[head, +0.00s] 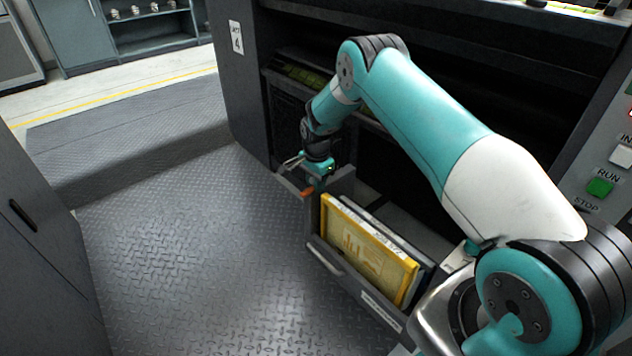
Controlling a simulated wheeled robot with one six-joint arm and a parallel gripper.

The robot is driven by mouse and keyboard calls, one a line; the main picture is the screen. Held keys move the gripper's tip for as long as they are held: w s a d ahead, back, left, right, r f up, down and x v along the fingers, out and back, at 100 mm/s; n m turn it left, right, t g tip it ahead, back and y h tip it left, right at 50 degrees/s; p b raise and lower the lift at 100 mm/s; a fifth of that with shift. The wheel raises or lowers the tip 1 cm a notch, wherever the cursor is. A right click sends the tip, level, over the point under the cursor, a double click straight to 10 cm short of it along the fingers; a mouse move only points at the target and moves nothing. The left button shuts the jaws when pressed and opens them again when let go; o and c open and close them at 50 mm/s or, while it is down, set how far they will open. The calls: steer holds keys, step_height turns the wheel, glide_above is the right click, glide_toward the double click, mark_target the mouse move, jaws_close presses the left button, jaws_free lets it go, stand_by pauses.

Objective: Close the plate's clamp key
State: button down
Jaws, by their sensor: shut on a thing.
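My gripper (314,168) is small and far off in the head view, low at the left front of the dark machine. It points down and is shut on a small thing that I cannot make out. A thin pale metal piece (292,160) shows just left of it; I cannot tell whether this is the clamp key. A small orange part (307,192) shows just below the gripper. I cannot pick out the clamp key or its position for certain. A yellow-framed plate (362,248) stands on edge in an open drawer, nearer than the gripper.
The open drawer (345,279) juts out below my arm, with other thin panels behind the yellow one. A control panel (602,170) with a green RUN button is at the right. A grey cabinet (38,250) stands at the left. The patterned floor (200,260) between is clear.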

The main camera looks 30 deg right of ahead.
steer(key=n, duration=0.4)
steer(key=shift+n+p, duration=0.35)
steer(key=shift+n, duration=0.05)
steer(key=n, duration=0.9)
steer(key=shift+p, duration=0.3)
steer(key=shift+n, duration=1.8)
steer(key=c, duration=1)
jaws_free()
steer(key=shift+c, duration=0.2)
